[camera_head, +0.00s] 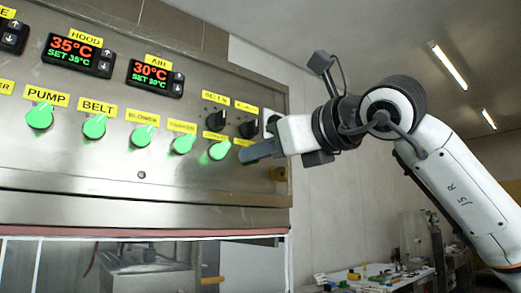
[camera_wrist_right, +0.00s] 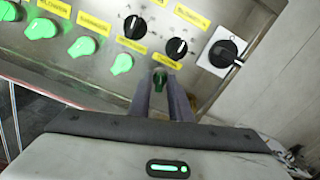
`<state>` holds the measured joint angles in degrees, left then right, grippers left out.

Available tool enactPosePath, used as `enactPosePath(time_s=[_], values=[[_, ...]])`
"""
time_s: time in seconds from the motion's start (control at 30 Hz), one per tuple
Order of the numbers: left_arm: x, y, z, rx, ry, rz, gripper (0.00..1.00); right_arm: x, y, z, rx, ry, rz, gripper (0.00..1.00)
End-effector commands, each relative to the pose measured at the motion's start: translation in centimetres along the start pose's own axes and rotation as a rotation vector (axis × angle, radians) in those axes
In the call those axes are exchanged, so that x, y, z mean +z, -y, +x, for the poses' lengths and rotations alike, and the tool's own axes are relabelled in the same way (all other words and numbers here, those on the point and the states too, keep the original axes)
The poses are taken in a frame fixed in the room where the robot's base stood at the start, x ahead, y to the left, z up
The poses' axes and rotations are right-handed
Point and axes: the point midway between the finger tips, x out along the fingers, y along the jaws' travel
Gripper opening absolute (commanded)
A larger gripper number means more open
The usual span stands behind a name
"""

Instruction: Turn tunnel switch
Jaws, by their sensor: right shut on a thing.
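The tunnel switch (camera_wrist_right: 160,77) is the green knob at the right end of the row, below a small yellow label (camera_wrist_right: 167,61) that is too blurred to read surely. My right gripper (camera_wrist_right: 163,88) is shut on this knob, one finger on each side, in the right wrist view. In the head view my right gripper (camera_head: 247,156) reaches the panel from the right, and its fingers hide the knob. The knob looks darker than the lit green ones beside it. My left gripper is not in view.
The steel control panel (camera_head: 100,175) carries several lit green knobs, such as the pump knob (camera_head: 39,116), and temperature displays (camera_head: 72,54) above. Two black dials (camera_head: 249,129) sit just above the gripper. A cluttered table (camera_head: 375,280) stands at lower right.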

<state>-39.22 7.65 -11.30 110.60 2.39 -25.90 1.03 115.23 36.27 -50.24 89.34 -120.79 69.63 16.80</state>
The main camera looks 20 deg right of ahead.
Motion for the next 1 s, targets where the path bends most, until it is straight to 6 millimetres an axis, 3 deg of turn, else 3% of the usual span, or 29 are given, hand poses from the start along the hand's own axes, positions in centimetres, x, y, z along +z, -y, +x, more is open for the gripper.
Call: enactPosePath(time_s=[0.4, 0.97, 1.0], values=[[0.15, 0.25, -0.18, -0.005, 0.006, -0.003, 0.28, -0.15, -0.12, 0.06, 0.002, -0.004, -0.204, 0.00], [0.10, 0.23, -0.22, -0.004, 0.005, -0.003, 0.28, -0.19, -0.15, 0.06, 0.003, -0.004, -0.238, 0.00], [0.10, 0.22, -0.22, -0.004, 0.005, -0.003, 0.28, -0.18, -0.14, 0.06, 0.002, -0.004, -0.238, 0.20]])
